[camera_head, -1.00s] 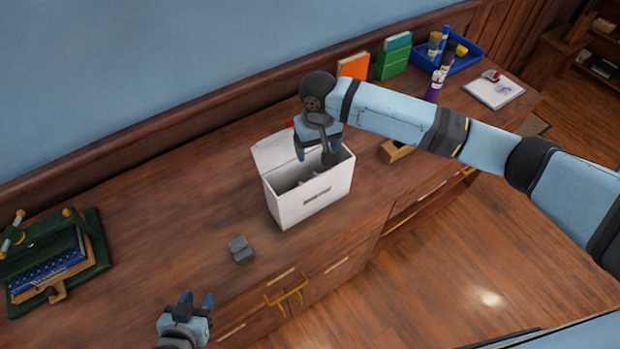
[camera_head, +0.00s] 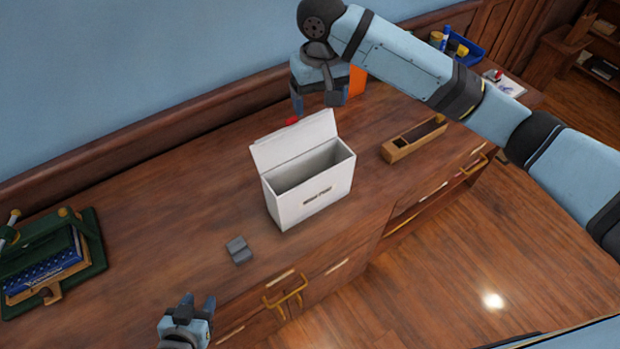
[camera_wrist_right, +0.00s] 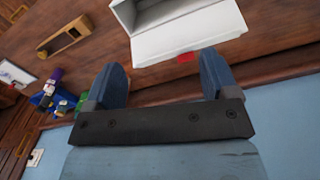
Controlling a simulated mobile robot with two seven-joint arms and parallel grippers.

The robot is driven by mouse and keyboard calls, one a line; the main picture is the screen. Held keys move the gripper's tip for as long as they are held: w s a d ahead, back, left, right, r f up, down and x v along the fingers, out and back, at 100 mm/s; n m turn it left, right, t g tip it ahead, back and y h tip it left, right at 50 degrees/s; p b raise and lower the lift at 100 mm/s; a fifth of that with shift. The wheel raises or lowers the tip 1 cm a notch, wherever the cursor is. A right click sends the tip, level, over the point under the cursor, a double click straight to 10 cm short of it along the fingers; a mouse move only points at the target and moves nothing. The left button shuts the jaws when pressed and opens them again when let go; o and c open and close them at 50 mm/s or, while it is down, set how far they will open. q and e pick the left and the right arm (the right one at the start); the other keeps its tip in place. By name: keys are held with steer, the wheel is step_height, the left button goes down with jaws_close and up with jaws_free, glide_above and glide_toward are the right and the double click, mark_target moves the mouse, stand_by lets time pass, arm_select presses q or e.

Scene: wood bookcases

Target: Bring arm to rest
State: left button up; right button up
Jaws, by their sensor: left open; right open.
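My right gripper (camera_head: 318,106) is raised above the back of the cabinet top, behind the white box, with its fingers pointing down. In the right wrist view its two blue fingers (camera_wrist_right: 166,82) are spread with nothing between them. The white box (camera_head: 312,199) stands on the cabinet top with its lid tilted up at the back; the box also shows in the right wrist view (camera_wrist_right: 190,35). My left gripper (camera_head: 198,306) is low at the bottom left, by the front edge of the cabinet, open and empty.
A small grey block (camera_head: 239,250) lies left of the box. A blue bin (camera_head: 468,46) and an orange book (camera_head: 357,82) stand at the back.

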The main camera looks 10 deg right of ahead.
stand_by(0.3)
steer(key=s+a+f+n+t+y, duration=0.2)
steer(key=s+f+y, duration=0.2)
steer(key=s+f, duration=0.9)
steer(key=s+d+f+m+t+h, duration=0.1)
steer(key=s+d+f+h, duration=0.1)
steer(key=s+d, duration=0.7)
steer(key=s+d+f+m+t+h, duration=0.1)
steer(key=s+d+f+h, duration=0.1)
steer(key=s+d, duration=0.7)
steer(key=w+a+f+t+y, duration=0.1)
steer(key=a+f+t, duration=0.1)
steer(key=f, duration=0.2)
steer(key=w+a+f+t+y, duration=0.1)
steer(key=w+a+f+t, duration=0.1)
steer(key=a+f, duration=0.1)
steer(key=w+a+f+n+t+y, duration=0.1)
steer(key=w+a+f+t, duration=0.1)
steer(key=f, duration=0.4)
steer(key=shift+a+t, duration=0.5)
steer(key=shift+a, duration=0.15)
